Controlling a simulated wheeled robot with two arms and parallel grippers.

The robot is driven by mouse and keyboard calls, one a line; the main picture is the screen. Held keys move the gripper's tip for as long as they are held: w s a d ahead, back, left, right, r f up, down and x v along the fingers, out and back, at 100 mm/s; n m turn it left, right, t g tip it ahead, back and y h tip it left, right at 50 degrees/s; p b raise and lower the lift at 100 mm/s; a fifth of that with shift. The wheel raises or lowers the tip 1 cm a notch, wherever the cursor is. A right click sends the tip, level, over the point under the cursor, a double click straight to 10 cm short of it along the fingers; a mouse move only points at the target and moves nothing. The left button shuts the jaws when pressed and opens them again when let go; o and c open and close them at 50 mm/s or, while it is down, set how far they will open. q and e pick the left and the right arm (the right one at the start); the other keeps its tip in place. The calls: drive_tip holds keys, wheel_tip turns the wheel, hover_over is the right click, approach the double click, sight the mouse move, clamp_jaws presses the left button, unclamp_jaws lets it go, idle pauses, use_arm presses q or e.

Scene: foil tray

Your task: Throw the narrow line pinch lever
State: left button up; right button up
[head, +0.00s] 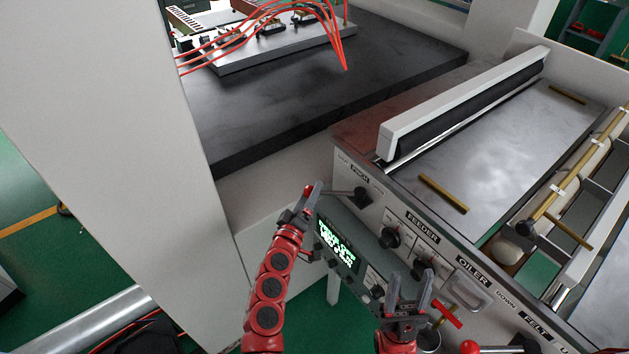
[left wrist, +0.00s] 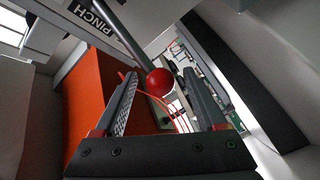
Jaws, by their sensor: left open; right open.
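The pinch lever is a grey rod (left wrist: 127,38) with a red ball knob (left wrist: 160,82) at its end. It comes out of the panel at a dark round hub (head: 362,196), beside the PINCH label (head: 360,177). The label also shows at the top of the left wrist view (left wrist: 95,15). My left gripper (head: 304,202) is open at the lever's outer end. In the left wrist view (left wrist: 160,78) the red ball appears between its two fingers, with gaps on both sides; contact is not seen. My right gripper (head: 411,287) is open and empty in front of the panel, lower right.
The panel carries the FEEDER label (head: 422,226) with dark knobs, the OILER label (head: 473,270) and a green-lit display (head: 339,245). A red-handled part (head: 447,315) is close to my right gripper. A tall pale wall (head: 120,130) stands at left.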

use_arm(q)
drive_tip(key=x, duration=0.4)
clamp_jaws()
idle(0.4)
idle(1.1)
